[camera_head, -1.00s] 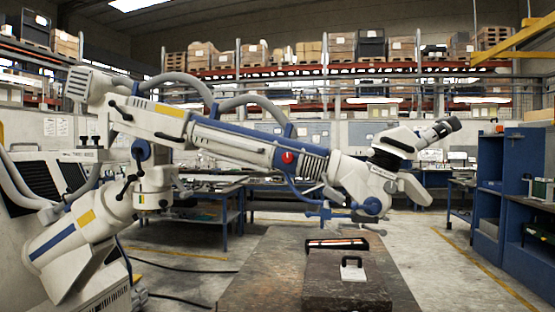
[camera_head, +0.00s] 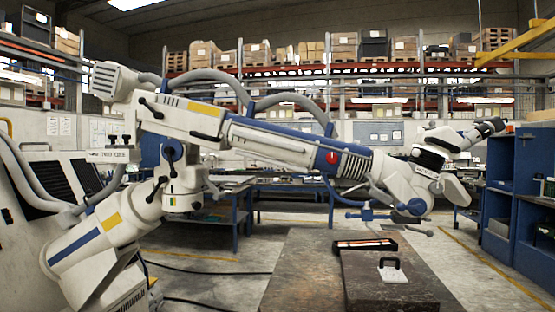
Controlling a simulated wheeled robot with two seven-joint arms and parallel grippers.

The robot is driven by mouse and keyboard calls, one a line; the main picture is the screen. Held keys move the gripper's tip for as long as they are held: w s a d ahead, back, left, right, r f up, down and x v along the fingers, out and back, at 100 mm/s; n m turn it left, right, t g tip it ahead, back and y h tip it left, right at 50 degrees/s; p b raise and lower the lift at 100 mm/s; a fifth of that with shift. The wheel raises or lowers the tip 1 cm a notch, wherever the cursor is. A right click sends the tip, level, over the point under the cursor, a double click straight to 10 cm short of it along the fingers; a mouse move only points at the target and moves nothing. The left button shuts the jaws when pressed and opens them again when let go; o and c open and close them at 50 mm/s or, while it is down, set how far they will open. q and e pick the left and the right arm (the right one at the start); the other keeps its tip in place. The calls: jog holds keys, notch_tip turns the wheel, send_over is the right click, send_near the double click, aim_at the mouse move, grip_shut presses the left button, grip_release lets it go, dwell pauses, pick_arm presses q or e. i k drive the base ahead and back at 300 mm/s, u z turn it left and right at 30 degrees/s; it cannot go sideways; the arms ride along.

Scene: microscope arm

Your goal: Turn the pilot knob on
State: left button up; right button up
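A large white and blue microscope arm (camera_head: 285,137) stretches across the view from its column at the left to the eyepiece head (camera_head: 450,140) at the right. A round red knob (camera_head: 332,157) sits on the blue side of the arm, near the ribbed section. Neither of my grippers is in view.
Blue cabinets (camera_head: 515,200) stand at the right. Cables lie on the floor at left. Open floor lies right of the worktable.

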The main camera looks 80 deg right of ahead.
aim_at(332, 158)
jog(key=i, duration=1.6)
jog(key=z, duration=1.4)
jog(key=i, duration=1.3)
jog(key=z, duration=2.35)
